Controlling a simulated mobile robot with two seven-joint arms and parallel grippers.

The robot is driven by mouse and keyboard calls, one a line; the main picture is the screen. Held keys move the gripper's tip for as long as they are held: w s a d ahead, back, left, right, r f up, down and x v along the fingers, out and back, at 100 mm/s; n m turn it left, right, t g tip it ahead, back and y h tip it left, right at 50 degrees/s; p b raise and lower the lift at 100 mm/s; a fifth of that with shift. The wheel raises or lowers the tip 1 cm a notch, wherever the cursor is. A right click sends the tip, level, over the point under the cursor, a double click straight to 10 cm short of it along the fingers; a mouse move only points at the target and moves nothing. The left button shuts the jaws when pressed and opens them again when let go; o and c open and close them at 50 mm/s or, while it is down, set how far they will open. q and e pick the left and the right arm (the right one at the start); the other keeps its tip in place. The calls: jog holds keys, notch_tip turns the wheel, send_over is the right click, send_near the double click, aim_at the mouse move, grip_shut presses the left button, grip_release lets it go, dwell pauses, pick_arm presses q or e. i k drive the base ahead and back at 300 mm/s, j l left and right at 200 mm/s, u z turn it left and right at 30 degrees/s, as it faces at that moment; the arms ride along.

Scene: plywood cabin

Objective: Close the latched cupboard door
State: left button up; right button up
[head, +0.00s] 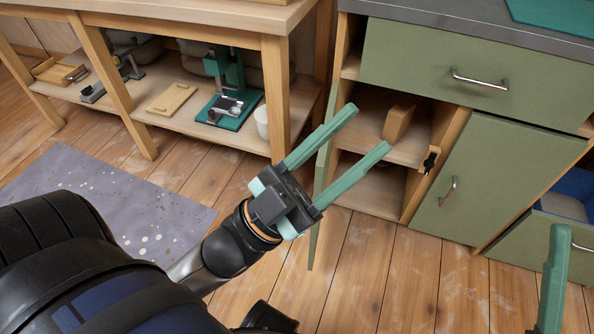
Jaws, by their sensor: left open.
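The cupboard (404,197) has an open left compartment with two shelf levels. Its green door (315,235) stands swung out on the left side, seen almost edge-on and partly hidden behind my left gripper. A dark latch piece (430,160) sits on the wooden upright at the right of the opening. My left gripper (370,128) is open and empty, its green fingers pointing up and right across the view of the opening. I cannot tell whether it touches the door. Of my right gripper (559,232), only a green finger shows at the lower right.
A wooden block (397,122) lies on the upper shelf. A closed green door (490,180) and a drawer (470,70) adjoin the opening. A low drawer (530,240) with a blue bin (572,190) stands out at right.

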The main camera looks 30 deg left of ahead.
aim_at(322, 161)
jog(key=j, duration=0.45)
jog(key=i+j, duration=0.1)
jog(key=j, duration=0.35)
jog(key=i+j, duration=0.35)
jog(key=j, duration=0.15)
jog(key=k+j+z, duration=0.2)
jog(key=k+j, duration=0.6)
